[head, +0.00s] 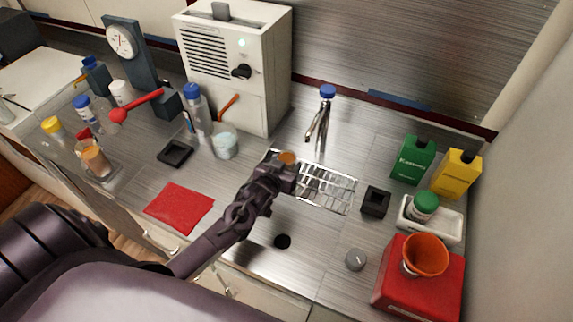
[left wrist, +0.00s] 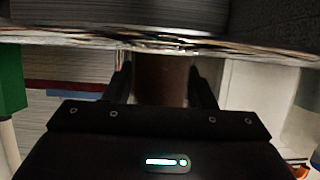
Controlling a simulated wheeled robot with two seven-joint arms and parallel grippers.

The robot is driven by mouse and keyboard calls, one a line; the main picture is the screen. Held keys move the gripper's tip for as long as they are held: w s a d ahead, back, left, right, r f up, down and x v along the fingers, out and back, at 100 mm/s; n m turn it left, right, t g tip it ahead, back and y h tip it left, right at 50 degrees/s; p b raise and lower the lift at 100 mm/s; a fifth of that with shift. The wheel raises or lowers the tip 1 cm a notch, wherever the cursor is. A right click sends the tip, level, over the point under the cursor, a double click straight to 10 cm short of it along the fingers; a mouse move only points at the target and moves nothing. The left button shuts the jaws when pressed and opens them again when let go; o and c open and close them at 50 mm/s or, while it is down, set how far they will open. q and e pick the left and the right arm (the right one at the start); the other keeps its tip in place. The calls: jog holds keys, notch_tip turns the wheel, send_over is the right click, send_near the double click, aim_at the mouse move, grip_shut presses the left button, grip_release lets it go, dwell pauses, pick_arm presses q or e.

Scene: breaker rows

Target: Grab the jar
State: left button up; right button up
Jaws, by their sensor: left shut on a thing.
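My left gripper (head: 286,168) is over the sink area in the middle of the head view. It is shut on a small brown jar (head: 287,157), whose orange-brown top shows just past the fingertips. Most of the jar is hidden behind the gripper in that view. In the left wrist view the brown jar (left wrist: 161,80) is a dark, blurred shape between the two fingers of the left gripper (left wrist: 161,85). I cannot tell how far the jar is above the sink. My right gripper is not in view.
A metal rack (head: 328,188) and a tap (head: 320,115) are beside the gripper. Green (head: 413,160) and yellow (head: 456,174) bottles, a white tray (head: 441,233) and a red box (head: 398,292) stand at right. A red mat (head: 179,207) lies at left, with several bottles beyond.

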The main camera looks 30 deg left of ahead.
pick_arm(q)
jog(key=shift+r, duration=0.25)
notch_tip(320, 180, up, 19)
jog(key=b, duration=0.2)
jog(key=shift+r, duration=0.2)
dwell(1.3)
